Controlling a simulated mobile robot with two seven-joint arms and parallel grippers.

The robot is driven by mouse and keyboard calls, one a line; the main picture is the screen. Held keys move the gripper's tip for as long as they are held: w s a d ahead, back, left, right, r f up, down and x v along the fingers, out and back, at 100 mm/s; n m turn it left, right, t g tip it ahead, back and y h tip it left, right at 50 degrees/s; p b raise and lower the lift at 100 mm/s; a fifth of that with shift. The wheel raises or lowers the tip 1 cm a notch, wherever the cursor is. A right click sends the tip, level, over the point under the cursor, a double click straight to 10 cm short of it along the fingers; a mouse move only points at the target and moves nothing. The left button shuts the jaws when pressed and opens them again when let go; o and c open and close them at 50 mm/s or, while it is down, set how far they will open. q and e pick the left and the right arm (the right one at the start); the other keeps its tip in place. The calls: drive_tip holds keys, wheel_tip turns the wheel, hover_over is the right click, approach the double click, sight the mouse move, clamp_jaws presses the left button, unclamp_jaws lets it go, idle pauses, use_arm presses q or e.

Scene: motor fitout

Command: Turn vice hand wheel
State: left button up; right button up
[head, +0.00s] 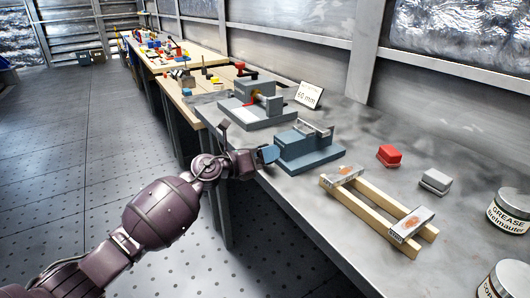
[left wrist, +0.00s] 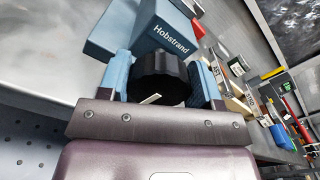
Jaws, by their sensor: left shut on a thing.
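The blue-grey vice (head: 308,152) stands near the front edge of the grey bench. In the left wrist view its body (left wrist: 165,32) bears the word "Hobstrand". The black ridged hand wheel (left wrist: 160,78), with a white mark on it, sits on the vice's near end. My left gripper (head: 269,154) reaches in from the left at that end. In the left wrist view its blue fingers (left wrist: 162,68) stand on either side of the hand wheel, shut on it. In the head view the gripper hides the wheel. My right gripper is not in view.
A grey device (head: 250,115) with a red-topped part and a "60 mm" card (head: 310,94) stand behind the vice. A wooden frame (head: 370,208), a red block (head: 389,155), a grey block (head: 435,181) and a grease tin (head: 508,213) lie to the right. Open floor lies left.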

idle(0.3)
use_arm(q)
drive_tip(key=o, duration=0.8)
drive_tip(key=shift+o, duration=0.6)
drive_tip(key=shift+s+a, duration=0.15)
drive_tip(key=shift+a, duration=0.15)
drive_tip(key=p+v, duration=0.1)
drive_tip(key=v, duration=0.9)
drive_tip(key=shift+s, duration=0.1)
